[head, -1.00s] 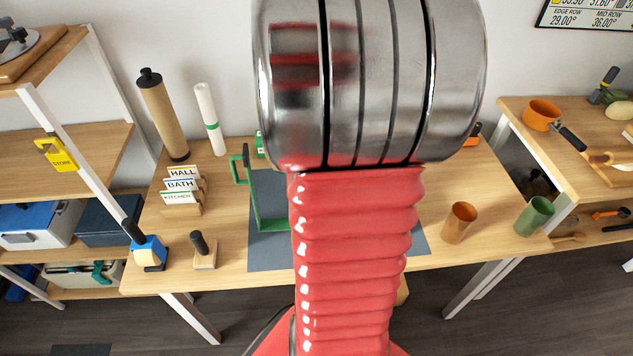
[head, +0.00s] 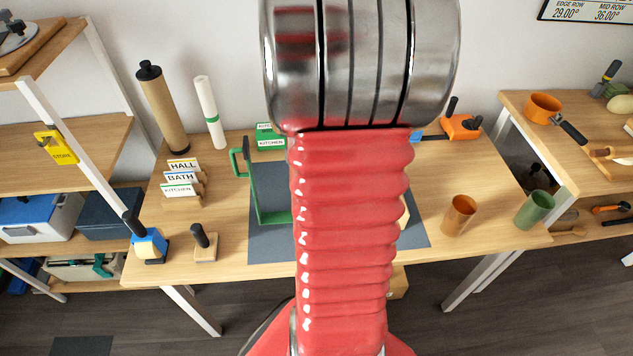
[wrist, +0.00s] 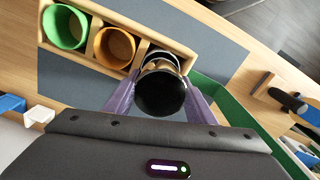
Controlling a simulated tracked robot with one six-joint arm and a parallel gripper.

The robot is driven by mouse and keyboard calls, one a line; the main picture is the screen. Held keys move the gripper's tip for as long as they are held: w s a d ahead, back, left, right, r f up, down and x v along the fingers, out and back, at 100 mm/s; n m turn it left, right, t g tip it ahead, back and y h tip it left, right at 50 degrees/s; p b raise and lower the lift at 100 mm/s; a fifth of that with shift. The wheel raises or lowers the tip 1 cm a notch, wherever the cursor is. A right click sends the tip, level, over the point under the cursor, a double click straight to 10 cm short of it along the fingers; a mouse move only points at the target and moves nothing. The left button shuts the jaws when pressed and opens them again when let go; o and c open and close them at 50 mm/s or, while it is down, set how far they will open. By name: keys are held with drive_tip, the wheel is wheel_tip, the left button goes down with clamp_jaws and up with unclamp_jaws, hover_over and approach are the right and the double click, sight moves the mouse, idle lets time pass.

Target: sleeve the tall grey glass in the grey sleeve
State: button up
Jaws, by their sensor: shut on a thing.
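In the wrist view my gripper (wrist: 160,84) has its two purple fingers shut on a dark round thing, which looks like the tall grey glass (wrist: 159,96). It is seen nearly end-on. Its far end overlaps the end compartment of a wooden rack (wrist: 137,57). A grey metallic rim (wrist: 162,57) shows just beyond it in that compartment, perhaps the grey sleeve. I cannot tell whether the glass is inside it or only above it. In the head view my red arm hides the gripper, the glass and most of the rack.
The rack also holds a green cup-like piece (wrist: 65,27) and an orange one (wrist: 114,47). A green frame (head: 257,190) stands on the grey mat (head: 270,246). An orange cup (head: 459,217) and a green cup (head: 534,212) stand at the table's right.

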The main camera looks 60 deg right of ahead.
drive_tip(key=shift+f, duration=1.95)
drive_tip(key=o, duration=1.3)
drive_tip(key=shift+o, duration=0.6)
drive_tip(key=shift+o, duration=0.9)
drive_tip(key=shift+r, duration=0.15)
wheel_tip(320, 180, up, 10)
drive_tip(key=shift+f, duration=0.2)
drive_tip(key=shift+r, duration=0.1)
